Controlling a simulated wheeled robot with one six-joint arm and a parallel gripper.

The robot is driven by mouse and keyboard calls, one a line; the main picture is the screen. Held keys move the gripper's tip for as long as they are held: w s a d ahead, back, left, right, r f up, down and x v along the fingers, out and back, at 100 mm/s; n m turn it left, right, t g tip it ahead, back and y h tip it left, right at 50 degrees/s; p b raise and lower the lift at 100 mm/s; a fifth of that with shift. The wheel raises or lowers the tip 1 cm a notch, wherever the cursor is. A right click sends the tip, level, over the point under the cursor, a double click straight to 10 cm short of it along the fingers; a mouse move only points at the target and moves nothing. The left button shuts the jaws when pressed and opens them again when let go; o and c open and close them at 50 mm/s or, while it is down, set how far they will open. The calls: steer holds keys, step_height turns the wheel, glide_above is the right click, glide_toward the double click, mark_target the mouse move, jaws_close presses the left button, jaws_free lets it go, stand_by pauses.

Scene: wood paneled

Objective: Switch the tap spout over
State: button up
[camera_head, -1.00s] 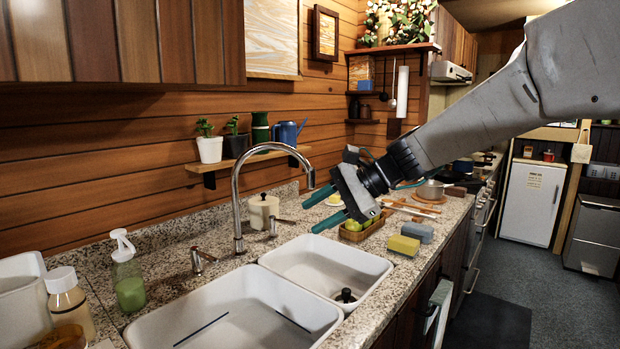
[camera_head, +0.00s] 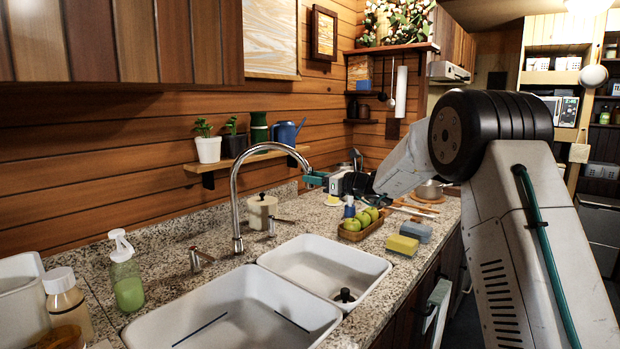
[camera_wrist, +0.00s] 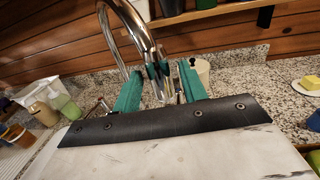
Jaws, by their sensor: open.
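The chrome tap spout (camera_head: 236,190) rises from the counter behind the two sink basins and arcs to the right. In the head view its tip hangs above the back of the right basin (camera_head: 372,268). My gripper (camera_head: 314,180) is at the tip, coming from the right. In the wrist view the spout (camera_wrist: 140,30) comes down from the top and its end lies between the teal fingers of my gripper (camera_wrist: 160,82). The fingers are apart, one on each side of it. I cannot tell whether either finger touches it.
The left basin (camera_head: 200,324) is in front of the tap. Two short handles stand beside the tap base, one at left (camera_head: 198,260). A fruit tray (camera_head: 358,234), sponges (camera_head: 402,245) and a soap bottle (camera_head: 126,280) sit on the counter. A shelf (camera_head: 262,158) with plants is behind the spout.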

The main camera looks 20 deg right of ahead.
steer(key=shift+x, duration=1.2)
jaws_close()
